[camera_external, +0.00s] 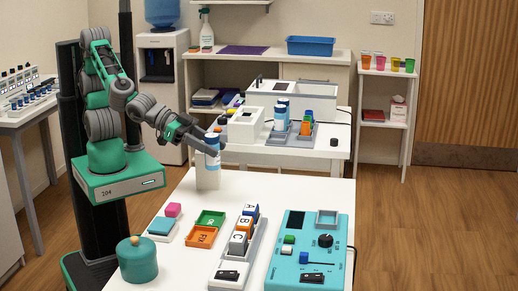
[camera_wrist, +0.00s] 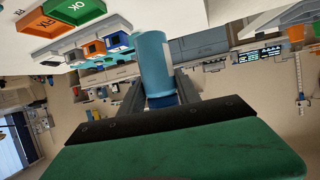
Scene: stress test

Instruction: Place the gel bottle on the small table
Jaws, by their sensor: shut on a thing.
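The gel bottle appears to be the blue cylinder (camera_external: 212,143) in my gripper (camera_external: 210,151), at the back left of the front white table (camera_external: 290,188). In the wrist view the blue bottle (camera_wrist: 152,62) stands between the two dark fingers, which are shut on it. A pale upright shape (camera_external: 207,172) shows directly below the bottle; I cannot tell whether it is part of it. A small white stand (camera_external: 384,131) with coloured cups on top is at the back right. I cannot tell for certain which table is the small one.
The front table holds orange and green trays (camera_external: 202,236), lettered blocks (camera_external: 239,242), a turquoise panel (camera_external: 290,272) and a teal jar (camera_external: 138,262). Behind it, another white table (camera_external: 265,155) carries a white box (camera_external: 293,100) and blue bottles (camera_external: 281,116). Wooden floor is clear at right.

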